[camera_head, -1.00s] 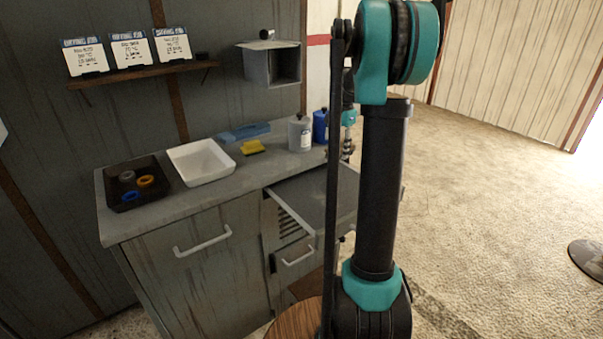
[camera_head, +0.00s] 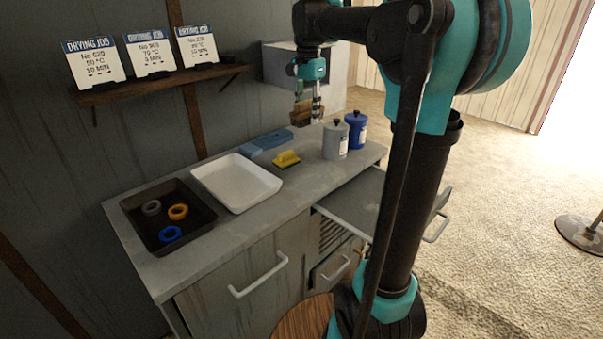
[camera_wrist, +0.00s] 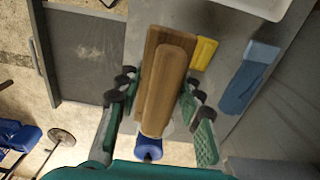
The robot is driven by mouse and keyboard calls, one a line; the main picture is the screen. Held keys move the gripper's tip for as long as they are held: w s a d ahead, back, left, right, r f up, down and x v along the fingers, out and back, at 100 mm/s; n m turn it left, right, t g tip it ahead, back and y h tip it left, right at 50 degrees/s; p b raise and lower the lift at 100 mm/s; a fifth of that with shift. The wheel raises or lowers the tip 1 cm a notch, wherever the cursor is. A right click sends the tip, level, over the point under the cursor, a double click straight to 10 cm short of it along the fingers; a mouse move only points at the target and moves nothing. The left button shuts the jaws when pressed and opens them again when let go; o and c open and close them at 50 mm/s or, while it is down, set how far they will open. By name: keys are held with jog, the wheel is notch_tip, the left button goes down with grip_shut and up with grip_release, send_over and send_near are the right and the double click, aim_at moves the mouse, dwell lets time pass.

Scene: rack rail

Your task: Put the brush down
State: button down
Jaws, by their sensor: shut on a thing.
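The brush (camera_head: 302,114) has a wooden, brown body. My gripper (camera_head: 310,98) is shut on it and holds it in the air above the back right of the grey counter, near the bottles. In the wrist view the brush (camera_wrist: 165,75) lies lengthwise between the fingers of my gripper (camera_wrist: 158,92), and its wooden top faces the camera. Its underside and bristles cannot be made out there. The counter (camera_head: 268,213) below has a bare strip in front of the sponge.
A yellow sponge (camera_head: 286,160), blue cloth-like item (camera_head: 266,142), grey bottle (camera_head: 335,141) and blue bottle (camera_head: 356,128) stand on the counter. A white tray (camera_head: 262,188) and a black tray (camera_head: 205,222) with coloured rings are left. A drawer (camera_head: 347,207) is open.

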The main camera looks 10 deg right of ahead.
aim_at(307, 177)
notch_tip(307, 177, down, 19)
jog(key=shift+f, duration=0.1)
dwell(0.4)
jog(key=shift+f, duration=0.15)
jog(key=c, duration=1)
grip_release()
notch_tip(307, 177, up, 12)
jog(key=shift+r, duration=0.2)
